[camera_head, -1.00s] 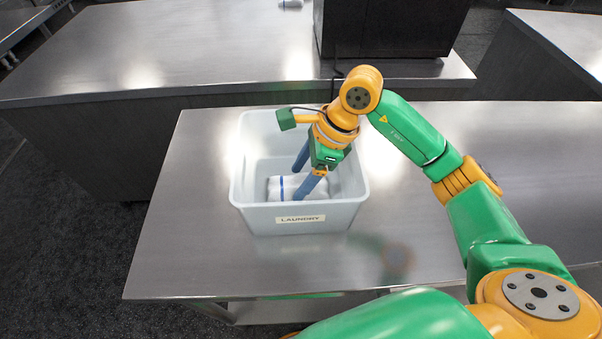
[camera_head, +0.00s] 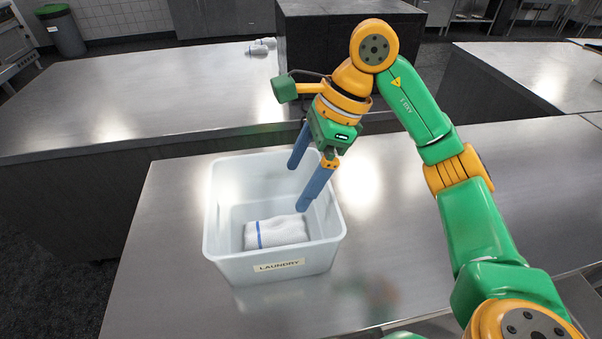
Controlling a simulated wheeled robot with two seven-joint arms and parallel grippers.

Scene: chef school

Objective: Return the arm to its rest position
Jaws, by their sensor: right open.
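My right gripper (camera_head: 298,185) is open and empty. Its two blue fingers point down over the right part of a white bin (camera_head: 225,268) labelled LAUNDRY, with the fingertips around rim height. A white rolled cloth with a blue stripe (camera_head: 280,231) lies on the bin floor, below the fingers and apart from them. My right arm (camera_head: 430,130) is green and orange and comes in from the lower right. My left gripper is not in view.
The bin stands on a steel table (camera_head: 160,290), which is clear to its right. Behind is another steel counter (camera_head: 130,95) with a dark box-shaped unit (camera_head: 330,40) and small pale items (camera_head: 262,46). A grey bin with a green lid (camera_head: 62,30) stands far left.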

